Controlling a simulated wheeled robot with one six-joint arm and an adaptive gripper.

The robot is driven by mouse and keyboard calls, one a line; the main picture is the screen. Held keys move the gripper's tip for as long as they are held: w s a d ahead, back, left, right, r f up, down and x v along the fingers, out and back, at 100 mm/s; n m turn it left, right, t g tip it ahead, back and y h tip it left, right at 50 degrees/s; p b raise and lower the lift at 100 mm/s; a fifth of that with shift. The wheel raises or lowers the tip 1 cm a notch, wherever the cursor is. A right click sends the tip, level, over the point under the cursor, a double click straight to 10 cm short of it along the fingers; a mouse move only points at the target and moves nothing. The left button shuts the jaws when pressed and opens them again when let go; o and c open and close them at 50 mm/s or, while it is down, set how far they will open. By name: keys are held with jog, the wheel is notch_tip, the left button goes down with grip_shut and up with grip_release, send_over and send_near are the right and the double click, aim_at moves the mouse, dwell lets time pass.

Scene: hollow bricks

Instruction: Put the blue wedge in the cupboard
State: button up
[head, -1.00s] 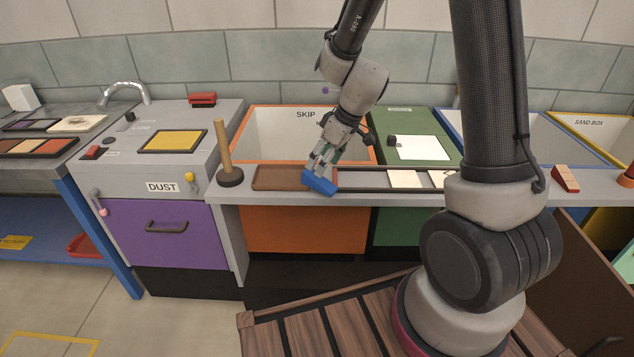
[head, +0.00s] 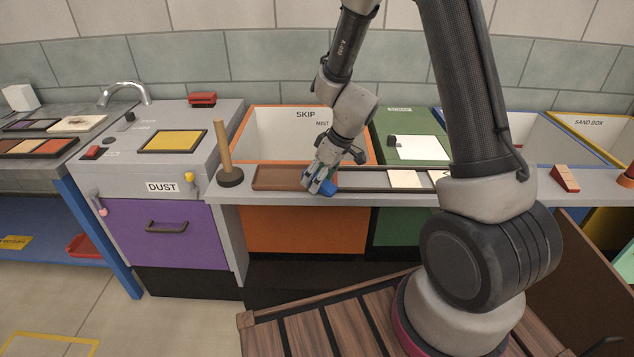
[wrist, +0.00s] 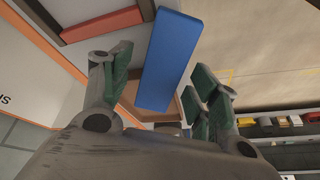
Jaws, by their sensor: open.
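The blue wedge (head: 327,190) lies at the front of the grey ledge, by the right end of a brown tray. In the head view my gripper (head: 318,180) is down at the wedge and hides part of it. In the wrist view the wedge (wrist: 168,62) shows as a long blue block between the two green-padded fingers of my gripper (wrist: 160,78). The fingers are open, with a gap visible on each side of the wedge. A purple front (head: 170,236) with a dark handle is shut under the DUST unit; I cannot tell whether it is the cupboard.
The brown tray (head: 268,187) and a plunger (head: 226,155) stand left of the wedge. The orange SKIP bin (head: 255,145) is open behind the ledge. A dark-framed rack (head: 370,189) with pale tiles runs to the right. A red wedge (head: 565,178) stands farther right.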

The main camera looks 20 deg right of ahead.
jog(key=shift+f, duration=0.1)
dwell(0.3)
jog(key=c, duration=1.2)
jog(key=shift+o, duration=0.2)
